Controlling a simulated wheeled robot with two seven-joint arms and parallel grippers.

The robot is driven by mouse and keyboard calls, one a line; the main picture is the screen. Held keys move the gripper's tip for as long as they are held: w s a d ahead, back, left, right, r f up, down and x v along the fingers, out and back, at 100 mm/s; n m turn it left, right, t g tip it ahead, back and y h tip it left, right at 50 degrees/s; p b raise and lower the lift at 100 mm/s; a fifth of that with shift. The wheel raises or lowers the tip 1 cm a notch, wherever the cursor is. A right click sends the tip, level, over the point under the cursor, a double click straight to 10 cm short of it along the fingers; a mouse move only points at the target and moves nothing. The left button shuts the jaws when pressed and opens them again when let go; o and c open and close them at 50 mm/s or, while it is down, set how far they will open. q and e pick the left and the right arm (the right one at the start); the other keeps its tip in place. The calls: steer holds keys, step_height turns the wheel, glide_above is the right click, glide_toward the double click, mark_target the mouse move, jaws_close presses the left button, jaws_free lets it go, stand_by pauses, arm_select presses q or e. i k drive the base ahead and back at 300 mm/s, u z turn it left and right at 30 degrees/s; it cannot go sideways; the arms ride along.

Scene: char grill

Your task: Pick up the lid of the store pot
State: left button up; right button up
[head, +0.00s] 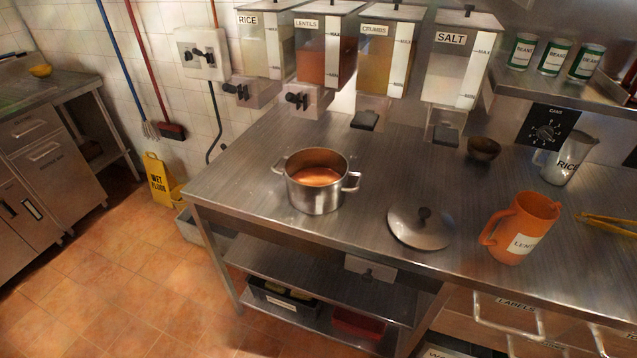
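The store pot (318,196) is a steel pot with two side handles. It stands upright and uncovered, with orange-brown contents (317,176) inside. Neither of my grippers shows in the head view.
An orange jug (536,212) stands right of the lid, and a clear jug (566,158) stands behind it. A dark bowl (483,149) sits near the back. Dispensers (325,60) hang above the counter's back. Yellow tongs (610,222) lie far right. The counter (250,165) is clear left of the pot.

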mark_target(421, 224)
steer(key=k, duration=1.35)
steer(key=u, duration=0.8)
steer(key=i, duration=1.65)
steer(key=z, duration=0.8)
